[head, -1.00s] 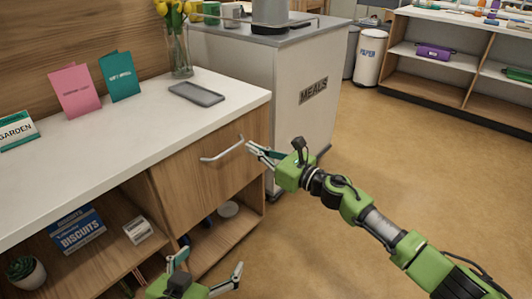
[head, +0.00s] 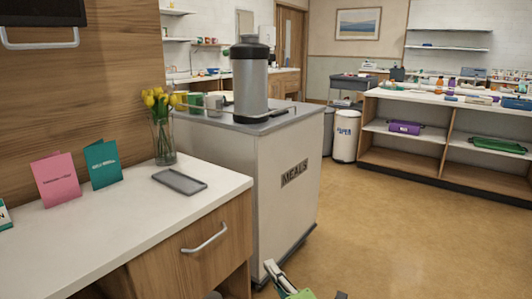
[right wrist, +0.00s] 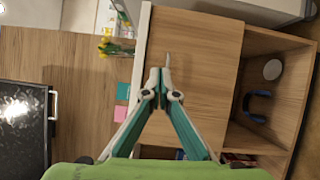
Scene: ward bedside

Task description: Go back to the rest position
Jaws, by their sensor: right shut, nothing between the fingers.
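My right gripper (head: 270,268) shows at the bottom edge of the head view, with most of its arm out of frame. It is right of and below the drawer handle (head: 205,238) and apart from it. In the right wrist view the two teal fingers meet at their tips (right wrist: 160,76), empty, in front of the wooden drawer front (right wrist: 200,40). The handle also shows just beyond the tips in that view (right wrist: 168,59). The drawer looks closed. My left gripper is in neither view now.
The meals trolley (head: 285,190) with a tall urn stands close behind the cabinet. Open floor (head: 400,240) lies to the right, before low shelves (head: 400,160).

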